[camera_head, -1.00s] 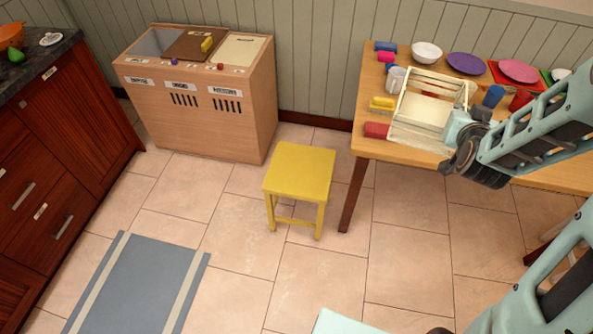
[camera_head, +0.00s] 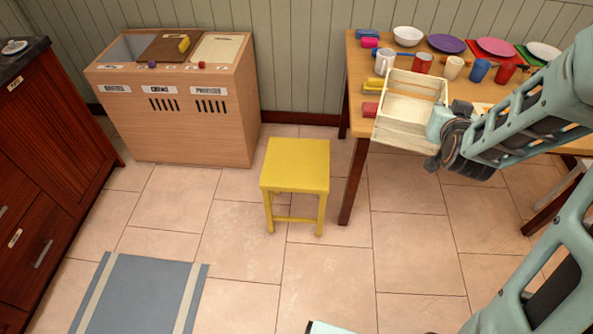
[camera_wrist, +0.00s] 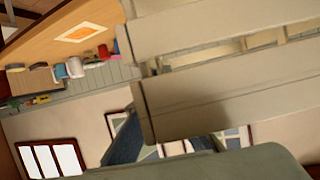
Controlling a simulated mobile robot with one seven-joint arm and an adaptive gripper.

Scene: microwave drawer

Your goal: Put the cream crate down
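The cream crate (camera_head: 388,128), a slatted open box, shows at the left end of the wooden table (camera_head: 357,62). It looks empty and tilted, and its near side overhangs the table's front edge. My gripper (camera_head: 436,124) is at the crate's right side and looks shut on its wall; the fingertips are hidden there. In the wrist view the crate's slats (camera_wrist: 220,45) fill the upper right, close to the gripper's dark fingers (camera_wrist: 165,145). I cannot tell whether the crate touches the table.
A yellow stool (camera_head: 296,165) stands left of the table, its seat clear. Mugs, bowls and plates (camera_head: 446,43) line the table's back. A wooden bin cabinet (camera_head: 180,125) stands at the back left. A grey mat (camera_head: 140,295) lies on open floor.

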